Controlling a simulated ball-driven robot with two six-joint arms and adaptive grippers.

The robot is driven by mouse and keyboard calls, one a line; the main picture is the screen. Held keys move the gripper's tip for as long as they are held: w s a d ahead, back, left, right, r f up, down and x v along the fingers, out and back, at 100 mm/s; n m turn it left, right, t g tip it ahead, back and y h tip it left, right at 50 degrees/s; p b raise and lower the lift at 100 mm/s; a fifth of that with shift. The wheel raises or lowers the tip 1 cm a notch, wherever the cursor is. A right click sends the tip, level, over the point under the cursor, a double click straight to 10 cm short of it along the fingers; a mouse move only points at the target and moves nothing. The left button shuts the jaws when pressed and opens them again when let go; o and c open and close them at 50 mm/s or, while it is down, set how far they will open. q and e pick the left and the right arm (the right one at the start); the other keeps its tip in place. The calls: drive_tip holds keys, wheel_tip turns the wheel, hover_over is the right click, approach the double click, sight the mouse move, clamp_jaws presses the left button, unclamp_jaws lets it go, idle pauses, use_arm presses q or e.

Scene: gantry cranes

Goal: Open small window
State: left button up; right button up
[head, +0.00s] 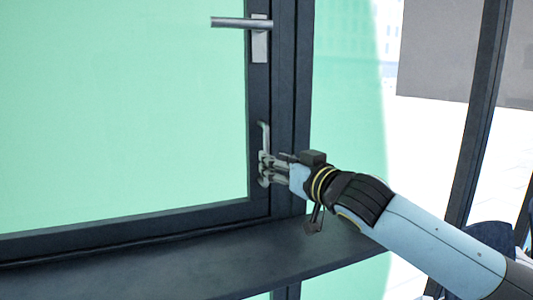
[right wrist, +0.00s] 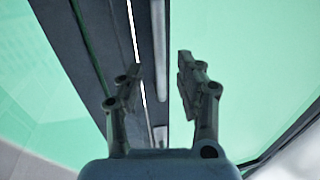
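The window (head: 120,110) has a dark frame and green-tinted glass and fills the left of the head view. A silver lever handle (head: 245,23) sticks out to the left from the upper frame. A vertical silver pull handle (head: 264,138) sits below it on the same dark upright. My right gripper (head: 265,166) is at the lower part of the pull handle and partly hides it. In the right wrist view its fingers (right wrist: 159,72) stand apart, with a silver bar (right wrist: 158,35) running between them. Whether a finger touches the bar is unclear. My left gripper is not in view.
A dark sill (head: 190,268) runs below the window, under my right forearm. A dark post (head: 485,105) stands at the right, with a grey panel (head: 440,55) behind it. Bright open space shows between the green glass and the post.

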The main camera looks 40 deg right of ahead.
sight(266, 180)
drive_tip(key=shift+w, duration=2.15)
drive_tip(key=shift+d, duration=0.1)
clamp_jaws()
